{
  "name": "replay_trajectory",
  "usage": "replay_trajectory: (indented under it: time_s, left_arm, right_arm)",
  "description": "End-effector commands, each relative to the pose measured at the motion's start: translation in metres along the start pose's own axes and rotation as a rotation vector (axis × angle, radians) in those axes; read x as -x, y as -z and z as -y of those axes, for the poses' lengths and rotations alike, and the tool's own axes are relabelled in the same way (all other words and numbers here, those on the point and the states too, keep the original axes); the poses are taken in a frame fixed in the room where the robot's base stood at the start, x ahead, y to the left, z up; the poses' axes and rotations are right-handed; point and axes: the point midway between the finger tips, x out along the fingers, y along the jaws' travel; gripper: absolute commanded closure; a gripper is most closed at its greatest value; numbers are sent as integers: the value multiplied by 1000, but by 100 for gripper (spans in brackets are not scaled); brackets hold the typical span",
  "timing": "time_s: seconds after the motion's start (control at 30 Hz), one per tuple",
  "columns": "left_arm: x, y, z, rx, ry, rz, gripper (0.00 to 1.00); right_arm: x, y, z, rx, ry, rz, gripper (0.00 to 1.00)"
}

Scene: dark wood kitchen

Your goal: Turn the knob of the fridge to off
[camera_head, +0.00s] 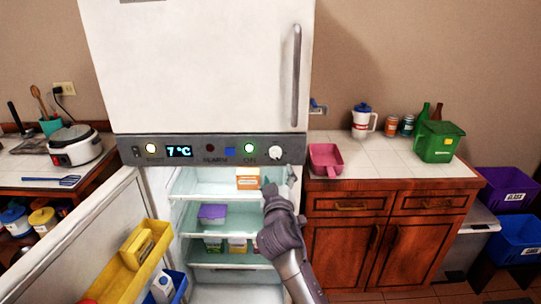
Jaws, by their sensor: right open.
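The white fridge (200,60) stands in the middle, with a grey control panel (222,158) across it. The panel has a display reading 7 °C, an ALARM mark and a green-lit light beside the ON label. The round white knob (275,153) is at the right end of the panel. My right gripper (279,183) is open, a little below the knob and in front of the open lower compartment. It looks apart from the knob. My left gripper is out of view.
The lower fridge door (75,240) is swung open to the left, with a yellow door bin (125,268). Boxes sit on the shelves. A counter (400,165) at right holds a pink scoop (325,158) and a green bin (437,142).

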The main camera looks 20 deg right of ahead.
Motion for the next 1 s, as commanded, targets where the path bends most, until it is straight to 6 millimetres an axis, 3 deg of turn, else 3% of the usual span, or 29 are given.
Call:
replay_trajectory:
  time_s: [0.1,0.3,0.5,0.97,1.0]
  left_arm:
    - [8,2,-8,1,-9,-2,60]
    - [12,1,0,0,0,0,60]
    - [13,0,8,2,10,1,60]
    - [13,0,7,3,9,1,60]
    - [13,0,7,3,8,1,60]
  right_arm:
    - [-28,3,-2,4,-1,0,36]
    - [-68,2,0,3,1,0,36]
    - [-95,0,0,2,1,1,36]
    - [-107,0,1,0,2,0,36]
    - [-107,0,1,0,2,0,39]
